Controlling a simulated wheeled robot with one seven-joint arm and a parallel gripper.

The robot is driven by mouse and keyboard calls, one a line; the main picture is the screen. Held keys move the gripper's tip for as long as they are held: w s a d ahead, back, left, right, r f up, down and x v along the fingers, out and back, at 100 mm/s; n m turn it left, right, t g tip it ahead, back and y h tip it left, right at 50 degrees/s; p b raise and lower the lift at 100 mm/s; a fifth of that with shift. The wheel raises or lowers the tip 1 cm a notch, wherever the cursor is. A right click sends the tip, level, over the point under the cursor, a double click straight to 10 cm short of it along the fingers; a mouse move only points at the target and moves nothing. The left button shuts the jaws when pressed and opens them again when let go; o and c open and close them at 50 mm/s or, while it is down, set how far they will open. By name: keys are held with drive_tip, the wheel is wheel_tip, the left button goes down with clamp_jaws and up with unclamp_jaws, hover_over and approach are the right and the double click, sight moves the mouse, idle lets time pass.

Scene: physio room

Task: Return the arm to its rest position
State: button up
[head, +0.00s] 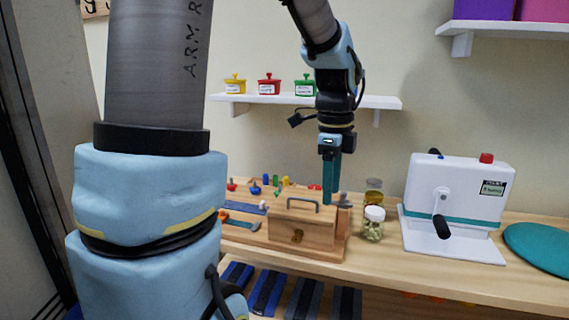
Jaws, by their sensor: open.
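My arm shows in the head view, with its large pale blue and grey links filling the left side. My gripper (332,200) hangs down from the wrist on teal fingers. Its tips are in front of the right end of a wooden box with a grey handle (300,202); I cannot tell whether they touch it. The fingers overlap in this view, and nothing shows held between them.
A white machine with a black crank (455,195) and a teal disc (540,250) are further right. A shelf (375,102) with small coloured pots is behind the wrist.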

drive_tip(key=s+a+f+n, duration=0.1)
drive_tip(key=a+f+n, duration=0.2)
drive_tip(key=a+n, duration=0.2)
drive_tip(key=s+a+f+n, duration=0.2)
drive_tip(key=a+n, duration=0.4)
drive_tip(key=n, duration=0.3)
drive_tip(key=s+a+f+n+t, duration=0.1)
drive_tip(key=a+f+n, duration=0.3)
drive_tip(key=n, duration=0.4)
drive_tip(key=shift+s+a, duration=0.15)
drive_tip(key=shift+a, duration=0.6)
